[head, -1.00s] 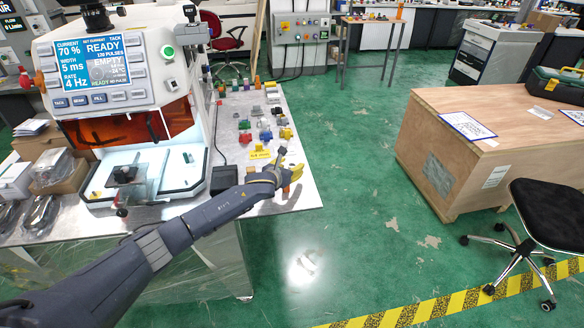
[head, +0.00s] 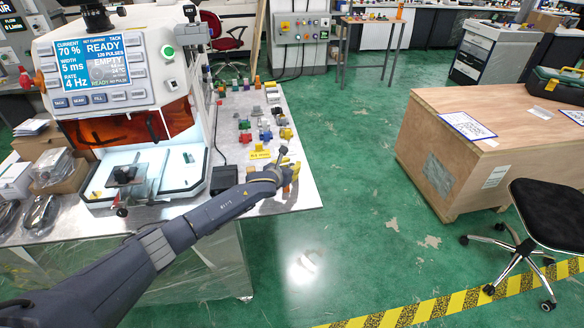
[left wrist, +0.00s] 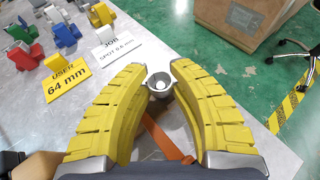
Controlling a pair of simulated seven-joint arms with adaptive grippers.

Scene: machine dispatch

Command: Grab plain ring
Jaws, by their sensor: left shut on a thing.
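My left gripper (head: 288,172), with yellow ribbed fingers, is low over the right front part of the metal table. In the left wrist view, its fingertips (left wrist: 159,72) are shut on a small grey metal piece with a round, ring-like rim (left wrist: 160,85), which I take for the plain ring. A small pale round spot shows inside the rim. The fingers hide its sides, and the lower end is hard to make out. An orange strip (left wrist: 160,135) lies below, between the fingers. In the head view the fingers largely hide the held piece. My right gripper is not in view.
A yellow "USER 64 mm" card (left wrist: 67,80) and a white "JOB" card (left wrist: 118,54) lie beside the gripper. Several coloured blocks, including a red one (left wrist: 26,54), stand behind. The welding machine (head: 140,100) fills the table's left. Green floor lies beyond the table's right edge.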

